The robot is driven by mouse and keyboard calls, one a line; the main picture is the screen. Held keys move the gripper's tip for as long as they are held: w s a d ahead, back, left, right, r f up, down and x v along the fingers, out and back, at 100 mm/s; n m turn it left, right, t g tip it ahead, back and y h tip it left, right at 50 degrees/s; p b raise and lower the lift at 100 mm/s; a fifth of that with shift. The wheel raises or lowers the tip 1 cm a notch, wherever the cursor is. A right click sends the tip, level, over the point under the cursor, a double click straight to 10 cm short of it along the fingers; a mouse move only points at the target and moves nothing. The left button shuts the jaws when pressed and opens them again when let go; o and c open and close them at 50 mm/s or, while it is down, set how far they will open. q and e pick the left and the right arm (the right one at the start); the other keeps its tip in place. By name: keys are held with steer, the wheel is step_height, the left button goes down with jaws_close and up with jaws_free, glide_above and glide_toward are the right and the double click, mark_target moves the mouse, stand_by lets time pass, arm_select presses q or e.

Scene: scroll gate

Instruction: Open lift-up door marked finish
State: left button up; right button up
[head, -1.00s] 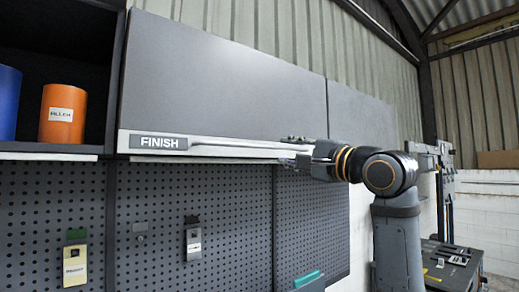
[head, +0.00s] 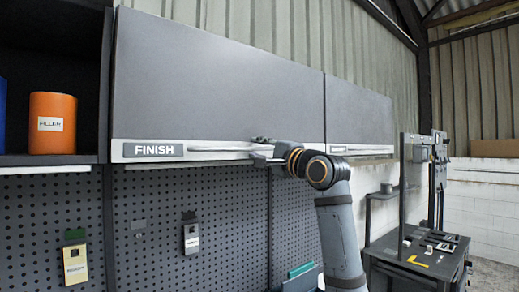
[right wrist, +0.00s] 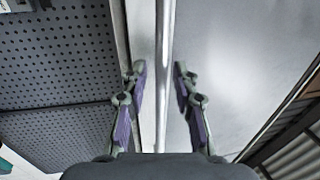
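A long pale bar handle (head: 222,145) runs along that edge. My right gripper (head: 262,150) is at the handle's right part. In the right wrist view its two fingers (right wrist: 160,80) are apart, with the handle bar (right wrist: 165,45) running between them; I cannot see contact. The door's face (right wrist: 245,50) also shows there, to the right. My left gripper is not in view.
A second grey door (head: 358,112) adjoins on the right. An open shelf on the left holds an orange can (head: 53,125) and part of a blue one. Pegboard (head: 145,215) with hanging tags lies below. A dark cart (head: 415,255) stands at right.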

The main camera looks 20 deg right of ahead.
jaws_close()
